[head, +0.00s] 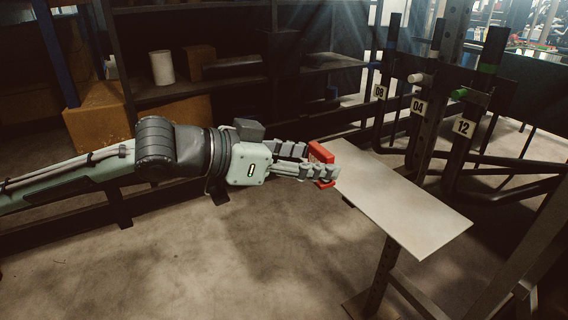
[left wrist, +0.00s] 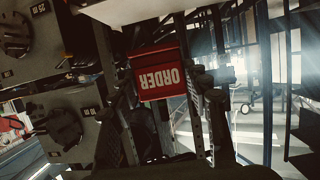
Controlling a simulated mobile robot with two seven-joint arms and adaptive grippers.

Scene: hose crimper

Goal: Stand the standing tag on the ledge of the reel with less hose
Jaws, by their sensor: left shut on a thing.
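The standing tag (head: 320,152) is red, and in the left wrist view its face (left wrist: 158,76) reads "ORDER" in white, upside down. My left gripper (head: 318,167) is shut on it, a finger on either side. The tag is at the left edge of a flat pale grey plate (head: 400,205), which may be a ledge. I cannot tell whether tag and plate touch. I cannot clearly make out either reel or its hose. My right gripper is not in view.
Black posts with number plates 08 (head: 380,92), 04 (head: 418,105) and 12 (head: 463,128) stand behind the plate. Dark shelving with a white cylinder (head: 162,67) is at the back left. Grey panels with dark knobs (left wrist: 62,125) show in the left wrist view. The plate's top is bare.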

